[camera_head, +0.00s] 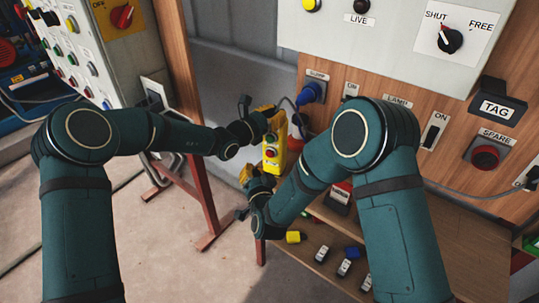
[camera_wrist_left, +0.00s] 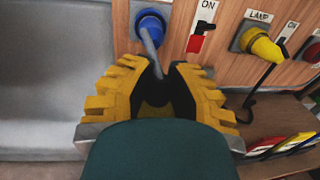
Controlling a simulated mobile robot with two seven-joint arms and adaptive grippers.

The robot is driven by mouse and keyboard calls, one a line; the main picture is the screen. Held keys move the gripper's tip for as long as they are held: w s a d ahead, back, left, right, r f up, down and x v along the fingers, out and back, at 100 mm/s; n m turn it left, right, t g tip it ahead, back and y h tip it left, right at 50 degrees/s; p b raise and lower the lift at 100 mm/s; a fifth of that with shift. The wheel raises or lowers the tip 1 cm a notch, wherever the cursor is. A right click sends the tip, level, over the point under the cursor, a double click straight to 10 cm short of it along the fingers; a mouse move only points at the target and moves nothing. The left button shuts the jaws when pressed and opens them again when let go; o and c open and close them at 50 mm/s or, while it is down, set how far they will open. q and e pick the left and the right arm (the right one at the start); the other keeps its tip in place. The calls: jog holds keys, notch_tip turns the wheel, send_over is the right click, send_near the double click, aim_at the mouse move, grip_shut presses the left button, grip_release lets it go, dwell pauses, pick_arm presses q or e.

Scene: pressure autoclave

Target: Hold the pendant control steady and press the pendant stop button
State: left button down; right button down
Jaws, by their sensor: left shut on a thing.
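The yellow pendant control (camera_head: 271,163) hangs upright in the middle of the head view, with a red button and a green button on its face. My left gripper (camera_head: 268,114) is shut on the pendant's upper end. In the left wrist view my left gripper (camera_wrist_left: 158,92) has its yellow fingers around the pendant's dark top, where the cable enters; the buttons are hidden there. My right gripper (camera_head: 258,180) is just below and left of the pendant's lower end. Its fingers are small and partly covered by my wrist, so I cannot tell its opening or whether it touches.
A wooden panel (camera_head: 375,88) with a blue plug (camera_head: 312,92), switches and a red SPARE socket (camera_head: 485,157) stands behind and right. A shelf (camera_head: 335,222) below holds several small coloured parts. A red-brown post (camera_head: 170,45) stands left. Floor (camera_head: 150,255) is open at lower left.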

pick_arm(q)
jog(key=shift+f, duration=0.1)
jog(key=c, duration=0.9)
grip_release()
